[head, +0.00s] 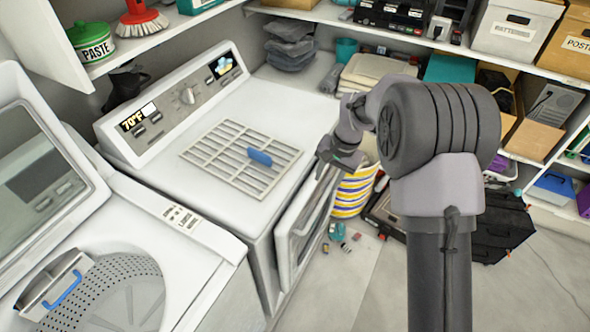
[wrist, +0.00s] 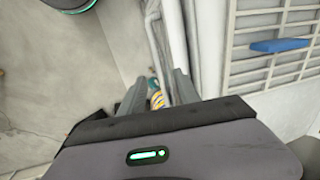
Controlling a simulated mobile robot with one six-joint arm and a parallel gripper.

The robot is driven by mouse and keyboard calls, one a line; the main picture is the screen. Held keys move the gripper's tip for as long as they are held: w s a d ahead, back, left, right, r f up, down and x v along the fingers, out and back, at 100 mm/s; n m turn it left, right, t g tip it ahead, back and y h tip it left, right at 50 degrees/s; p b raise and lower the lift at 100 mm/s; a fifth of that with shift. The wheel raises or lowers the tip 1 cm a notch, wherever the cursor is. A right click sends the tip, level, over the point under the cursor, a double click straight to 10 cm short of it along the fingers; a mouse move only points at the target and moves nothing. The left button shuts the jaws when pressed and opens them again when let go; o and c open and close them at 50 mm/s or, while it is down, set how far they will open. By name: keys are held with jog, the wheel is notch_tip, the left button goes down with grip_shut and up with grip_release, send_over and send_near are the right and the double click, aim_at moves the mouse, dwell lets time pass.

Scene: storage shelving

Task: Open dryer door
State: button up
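The white dryer (head: 215,105) stands in the middle of the head view, with its dryer door (head: 304,222) on the front face, seen steeply from above. The door stands out a little from the body; I cannot tell whether it is ajar. My gripper (head: 326,168) is at the upper far corner of the door. In the wrist view my gripper (wrist: 158,88) has its two fingers apart, pointing down along the dryer front. A white edge (wrist: 162,45) shows beyond and between the fingers. Whether a finger touches it is unclear.
A rack (head: 225,150) with a blue piece lies on the dryer. An open washer (head: 180,225) stands at left. A striped basket (head: 352,192) and small items lie on the floor beyond the door. Shelves (head: 440,45) line the back.

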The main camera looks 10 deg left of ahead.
aim_at(316, 212)
jog(key=f+b, duration=0.1)
jog(key=f, duration=0.4)
jog(key=a+f+b, duration=0.1)
jog(key=f+b, duration=0.1)
jog(key=f, duration=0.4)
jog(key=a+f+b, duration=0.1)
jog(key=f, duration=0.4)
jog(key=shift+a+f, duration=0.15)
jog(key=shift+f, duration=0.2)
grip_shut()
dwell(0.4)
